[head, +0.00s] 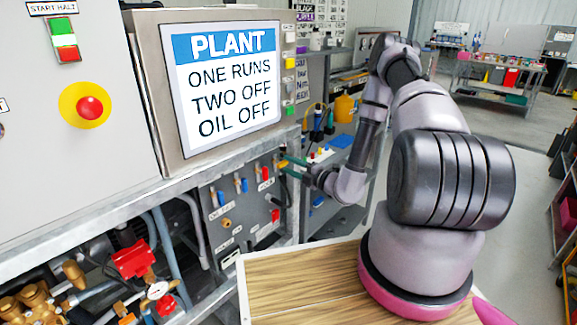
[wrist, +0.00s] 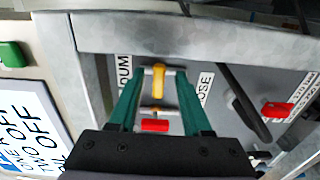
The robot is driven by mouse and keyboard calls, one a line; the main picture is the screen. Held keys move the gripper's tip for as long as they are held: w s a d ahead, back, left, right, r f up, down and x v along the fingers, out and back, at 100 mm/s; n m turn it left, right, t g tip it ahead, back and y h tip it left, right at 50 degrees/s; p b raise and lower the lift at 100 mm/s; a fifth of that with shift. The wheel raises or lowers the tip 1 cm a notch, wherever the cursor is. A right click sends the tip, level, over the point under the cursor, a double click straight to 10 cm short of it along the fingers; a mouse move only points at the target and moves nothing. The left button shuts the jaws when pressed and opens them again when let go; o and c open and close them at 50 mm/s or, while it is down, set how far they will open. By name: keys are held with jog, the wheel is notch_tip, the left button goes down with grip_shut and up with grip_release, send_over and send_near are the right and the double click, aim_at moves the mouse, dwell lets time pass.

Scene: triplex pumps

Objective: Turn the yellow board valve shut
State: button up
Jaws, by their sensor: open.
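In the wrist view the yellow valve handle (wrist: 158,86) lies upright in the picture, between the two green fingers of my gripper (wrist: 160,76). The fingers are open, one on each side of the handle, with a visible gap on both sides. In the head view my gripper (head: 284,164) reaches left to the right part of the grey valve board (head: 240,218). The fingers hide much of the yellow valve there.
A red handle (wrist: 155,125) sits just below the yellow one, between the fingers. A metal frame beam (wrist: 190,38) crosses above. The plant screen (head: 222,85) hangs above the board.

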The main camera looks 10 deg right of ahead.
jog(key=v, duration=0.9)
jog(key=shift+s+d, duration=0.15)
jog(key=shift+s, duration=0.1)
